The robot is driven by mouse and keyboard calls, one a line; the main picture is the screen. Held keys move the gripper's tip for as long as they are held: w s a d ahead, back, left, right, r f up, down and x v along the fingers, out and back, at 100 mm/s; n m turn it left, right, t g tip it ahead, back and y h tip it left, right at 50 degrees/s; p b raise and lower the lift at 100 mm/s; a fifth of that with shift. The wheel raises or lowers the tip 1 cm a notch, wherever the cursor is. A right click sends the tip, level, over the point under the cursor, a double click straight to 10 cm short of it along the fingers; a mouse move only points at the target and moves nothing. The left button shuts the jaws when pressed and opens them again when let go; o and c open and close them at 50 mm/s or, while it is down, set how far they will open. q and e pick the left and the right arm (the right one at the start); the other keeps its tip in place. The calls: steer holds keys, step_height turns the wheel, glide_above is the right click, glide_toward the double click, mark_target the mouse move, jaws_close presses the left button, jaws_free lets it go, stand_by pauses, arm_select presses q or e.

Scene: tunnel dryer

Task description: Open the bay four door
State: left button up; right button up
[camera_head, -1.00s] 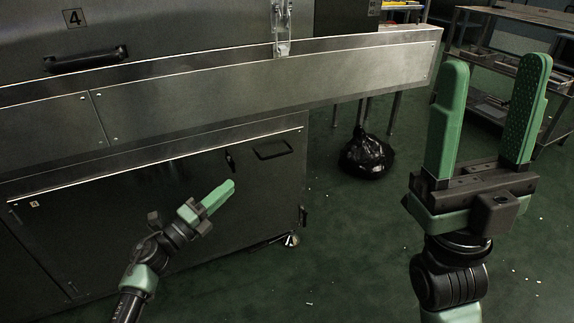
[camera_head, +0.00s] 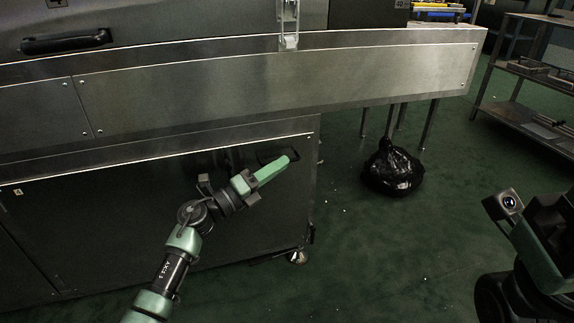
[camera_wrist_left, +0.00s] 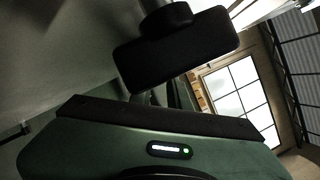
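The bay four door is the dark metal panel at the upper left of the head view, with its number plate (camera_head: 56,3) cut by the top edge. Its black bar handle (camera_head: 66,41) runs across the panel above the steel ledge. My left gripper (camera_head: 272,171) appears over the lower cabinet front, below and right of the handle and apart from it. Its green fingers are seen side-on and overlap, so I cannot tell their gap. My right gripper's body (camera_head: 545,230) is at the right edge, its fingers out of frame. The left wrist view shows a dark rounded block I cannot identify.
A long steel ledge (camera_head: 280,85) juts out below the door. The lower cabinet (camera_head: 110,225) stands beneath it. A black bag (camera_head: 393,168) lies on the green floor right of the cabinet. Metal shelving (camera_head: 525,100) is at the far right. The floor between is mostly clear.

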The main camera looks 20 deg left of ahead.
arm_select(q)
steer(key=shift+b+x, duration=0.3)
steer(key=shift+x, duration=1.1)
jaws_close()
stand_by(0.4)
